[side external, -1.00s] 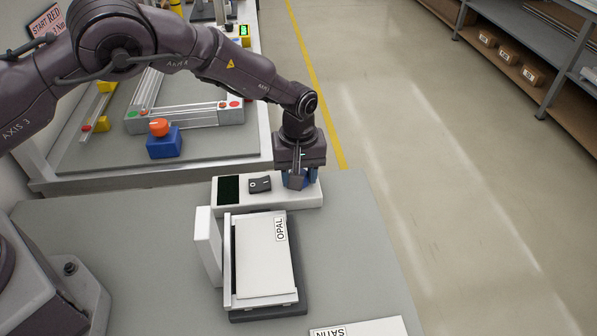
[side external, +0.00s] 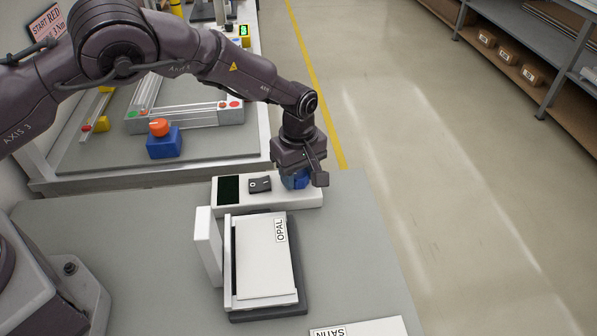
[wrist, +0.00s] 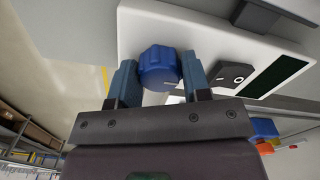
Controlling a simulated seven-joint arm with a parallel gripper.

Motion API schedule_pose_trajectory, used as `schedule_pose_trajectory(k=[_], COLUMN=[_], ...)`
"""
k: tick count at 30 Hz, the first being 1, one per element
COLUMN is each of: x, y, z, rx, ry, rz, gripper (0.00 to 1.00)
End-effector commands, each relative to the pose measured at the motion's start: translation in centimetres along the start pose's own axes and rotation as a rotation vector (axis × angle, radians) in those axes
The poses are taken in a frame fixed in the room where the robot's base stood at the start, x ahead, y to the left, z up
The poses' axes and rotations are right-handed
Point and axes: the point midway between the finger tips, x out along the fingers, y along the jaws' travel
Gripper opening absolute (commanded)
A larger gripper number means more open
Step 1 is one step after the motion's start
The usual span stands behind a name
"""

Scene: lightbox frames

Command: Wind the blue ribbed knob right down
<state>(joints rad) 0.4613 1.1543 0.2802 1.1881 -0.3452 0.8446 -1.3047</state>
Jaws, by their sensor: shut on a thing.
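The blue ribbed knob (wrist: 158,68) stands on the white control panel (wrist: 205,22) and shows clearly in the wrist view. My gripper (wrist: 160,80) is shut on it, with one finger on each side. In the side external view the knob (side external: 294,180) is partly hidden under my gripper (side external: 299,176) at the right end of the panel (side external: 225,203). A pale mark shows near the knob's edge in the wrist view, but I cannot read its setting.
A black rocker switch (side external: 260,185) and a dark display (side external: 229,189) sit left of the knob. A frame with a white OPAL panel (side external: 262,262) stands in front. A white SATIN sheet (side external: 362,328) lies at the table's front edge. An orange knob on a blue block (side external: 163,146) stands behind.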

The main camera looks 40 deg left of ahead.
Motion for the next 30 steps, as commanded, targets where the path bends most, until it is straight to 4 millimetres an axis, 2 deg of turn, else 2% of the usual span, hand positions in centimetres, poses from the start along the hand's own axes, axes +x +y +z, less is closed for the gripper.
schedule_pose_trajectory(k=[6, 7, 9, 10, 20, 23, 30], x=[-0.1, -0.1, -0.1, -0.1, -0.4, -1.5, -6.7], y=[0.0, 0.0, 0.0, 0.0, 0.1, 0.1, 0.1], z=[-0.1, -0.1, -0.1, -0.1, 0.0, 0.0, 0.0], rx=[-0.002, -0.002, -0.002, -0.001, 0.000, 0.001, 0.001], ry=[0.000, 0.000, 0.000, 0.000, 0.000, 0.000, 0.000], rz=[0.001, 0.001, 0.001, 0.001, 0.002, 0.003, 0.007], gripper=[0.20, 0.51, 0.67, 0.70, 0.70, 0.70, 0.70])
